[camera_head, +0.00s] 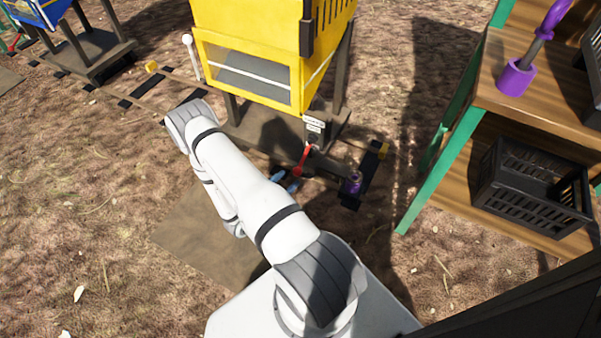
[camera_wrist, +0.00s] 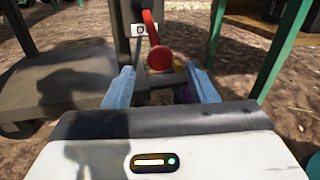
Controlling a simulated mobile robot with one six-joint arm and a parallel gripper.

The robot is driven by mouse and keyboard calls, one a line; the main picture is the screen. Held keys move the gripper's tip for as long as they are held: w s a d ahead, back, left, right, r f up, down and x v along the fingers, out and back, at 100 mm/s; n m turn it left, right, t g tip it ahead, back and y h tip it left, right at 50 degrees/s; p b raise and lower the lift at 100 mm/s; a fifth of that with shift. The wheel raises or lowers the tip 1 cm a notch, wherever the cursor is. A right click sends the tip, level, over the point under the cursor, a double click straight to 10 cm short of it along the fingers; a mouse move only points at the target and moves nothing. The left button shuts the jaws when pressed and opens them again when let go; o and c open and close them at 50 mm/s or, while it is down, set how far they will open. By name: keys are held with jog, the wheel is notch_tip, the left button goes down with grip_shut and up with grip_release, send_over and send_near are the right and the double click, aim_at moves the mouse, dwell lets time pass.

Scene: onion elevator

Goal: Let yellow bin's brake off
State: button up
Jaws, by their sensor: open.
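The yellow bin (camera_head: 250,22) stands on dark legs over a dark base plate in the head view. A red lever (camera_head: 305,157) with a round red knob (camera_head: 297,171) hangs from a post with a small label below the bin's front right side. My gripper (camera_head: 287,182) has blue fingers and is just in front of the knob. In the wrist view my gripper (camera_wrist: 161,76) is open, and the red knob (camera_wrist: 159,58) shows ahead, centred between the fingertips. I cannot tell whether the fingers touch it. The gap looks empty of any grasped thing.
A white-knobbed lever (camera_head: 188,45) stands left of the bin. A purple item (camera_head: 354,184) sits by the track at right. A green-framed wooden shelf (camera_head: 500,105) with a black crate (camera_head: 530,190) stands further right. A blue bin (camera_head: 38,12) is at far left.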

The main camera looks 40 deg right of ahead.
aim_at(305, 156)
jog(key=d, duration=0.2)
jog(key=d+b, duration=0.1)
jog(key=d, duration=0.2)
jog(key=w+d+b, duration=0.1)
jog(key=d, duration=0.1)
jog(key=shift+d, duration=0.2)
grip_shut()
dwell(0.4)
